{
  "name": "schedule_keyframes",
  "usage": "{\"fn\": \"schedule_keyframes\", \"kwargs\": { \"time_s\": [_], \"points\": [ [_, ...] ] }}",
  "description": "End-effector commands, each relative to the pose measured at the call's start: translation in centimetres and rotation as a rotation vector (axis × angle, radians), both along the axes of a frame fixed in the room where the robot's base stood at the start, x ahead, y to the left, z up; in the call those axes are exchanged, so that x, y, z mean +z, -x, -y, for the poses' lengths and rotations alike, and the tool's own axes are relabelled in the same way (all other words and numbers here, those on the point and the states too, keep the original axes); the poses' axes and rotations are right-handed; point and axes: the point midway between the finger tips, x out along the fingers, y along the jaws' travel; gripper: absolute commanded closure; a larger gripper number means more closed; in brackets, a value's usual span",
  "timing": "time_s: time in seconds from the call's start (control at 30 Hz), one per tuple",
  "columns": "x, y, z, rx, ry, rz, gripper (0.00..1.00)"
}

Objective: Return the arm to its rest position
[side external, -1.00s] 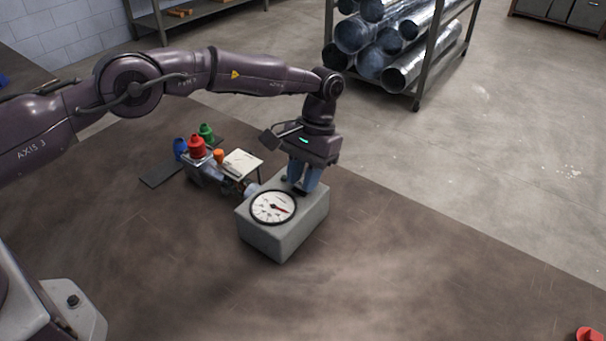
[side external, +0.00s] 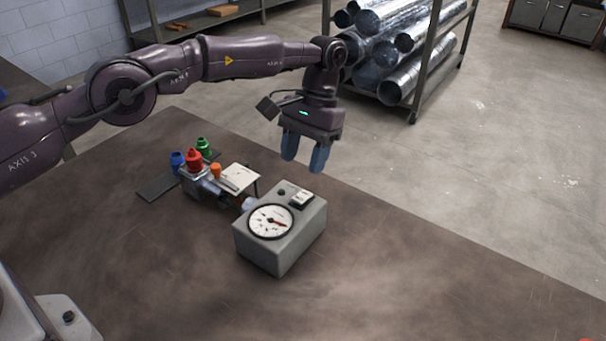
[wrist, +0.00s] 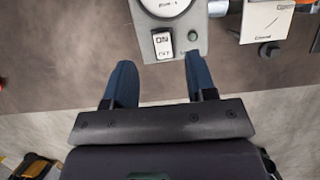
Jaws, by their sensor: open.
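My gripper (side external: 304,160) is open and empty. Its two blue fingers point down and hang in the air above the far side of a grey gauge box (side external: 284,249). The box stands on the brown table and has a round white dial with a red needle on its front. A white and black rocker switch (side external: 302,199) is on top of the box, clear of the fingers. In the wrist view the gripper (wrist: 160,82) shows its fingers spread apart, with the switch (wrist: 163,43), marked ON and OFF, beyond them.
Left of the box stands a small fitting with a red cap (side external: 193,160), beside blue (side external: 177,161) and green (side external: 203,146) caps and a white card (side external: 239,177). A rack of metal ducts (side external: 400,45) stands on the floor behind.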

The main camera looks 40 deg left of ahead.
Motion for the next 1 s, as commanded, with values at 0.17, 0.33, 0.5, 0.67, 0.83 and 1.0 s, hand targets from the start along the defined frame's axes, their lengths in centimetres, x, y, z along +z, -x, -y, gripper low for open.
{"fn": "schedule_keyframes", "kwargs": {
  "time_s": [0.17, 0.33, 0.5, 0.67, 0.83, 1.0],
  "points": [
    [2.0, 0.0, 0.0, 0.0, 0.0, 0.0, 0.49],
    [2.4, 0.0, 0.0, 0.0, 0.001, 0.0, 0.49],
    [2.4, 0.0, 0.0, 0.0, 0.001, 0.0, 0.49],
    [2.4, 0.0, 0.0, -0.001, 0.0, 0.0, 0.49],
    [1.0, -0.4, 0.5, -0.038, 0.029, 0.033, 0.49],
    [-0.5, 1.0, 0.5, -0.105, 0.042, 0.039, 0.49]
  ]
}}
